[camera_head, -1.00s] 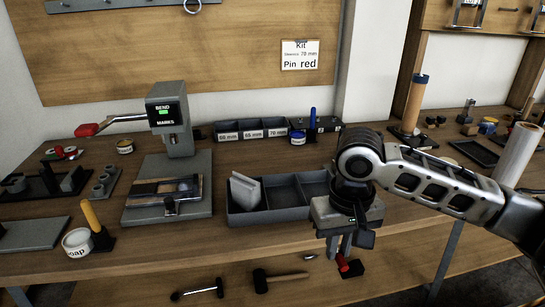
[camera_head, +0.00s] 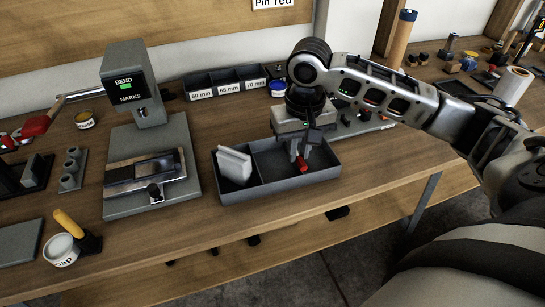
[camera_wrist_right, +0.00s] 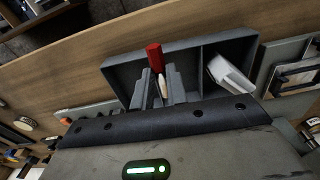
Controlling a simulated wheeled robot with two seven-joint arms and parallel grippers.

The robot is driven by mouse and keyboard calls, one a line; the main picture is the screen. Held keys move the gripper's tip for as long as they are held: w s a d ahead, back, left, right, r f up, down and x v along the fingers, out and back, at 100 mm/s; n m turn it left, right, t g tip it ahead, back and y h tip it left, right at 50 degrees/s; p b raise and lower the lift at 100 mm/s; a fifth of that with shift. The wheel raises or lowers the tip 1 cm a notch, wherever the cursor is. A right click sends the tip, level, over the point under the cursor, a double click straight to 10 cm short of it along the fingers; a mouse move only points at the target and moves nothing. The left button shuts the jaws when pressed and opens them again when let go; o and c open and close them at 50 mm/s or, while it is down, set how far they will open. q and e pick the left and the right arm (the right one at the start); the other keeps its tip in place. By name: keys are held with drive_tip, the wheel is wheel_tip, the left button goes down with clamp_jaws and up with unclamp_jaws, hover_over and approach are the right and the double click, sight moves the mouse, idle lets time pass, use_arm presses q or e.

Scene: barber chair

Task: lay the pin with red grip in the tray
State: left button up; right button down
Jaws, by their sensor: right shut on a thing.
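The pin with red grip (camera_head: 301,163) is held in my right gripper (camera_head: 301,155), which is shut on it. The red grip sticks out past the fingers, also in the right wrist view (camera_wrist_right: 155,58), with a pale shaft between the fingertips. The grey tray (camera_head: 285,188) stands near the table's front edge. The pin is over the tray, right of the compartment with a white block. In the right wrist view the tray (camera_wrist_right: 122,72) lies behind the fingers. I cannot tell whether the pin touches the tray floor. My left gripper is not in view.
Labelled bins (camera_head: 228,85) stand behind the tray. The table's front edge is close to the tray.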

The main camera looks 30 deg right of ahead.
hover_over(274, 168)
wheel_tip(274, 168, down, 7)
drive_tip(key=shift+s+f, duration=0.15)
drive_tip(key=shift+f, duration=1.65)
drive_tip(key=c, duration=1.4)
unclamp_jaws()
drive_tip(key=shift+f, duration=0.15)
drive_tip(key=shift+r, duration=0.2)
wheel_tip(274, 168, up, 12)
drive_tip(key=shift+s, duration=0.15)
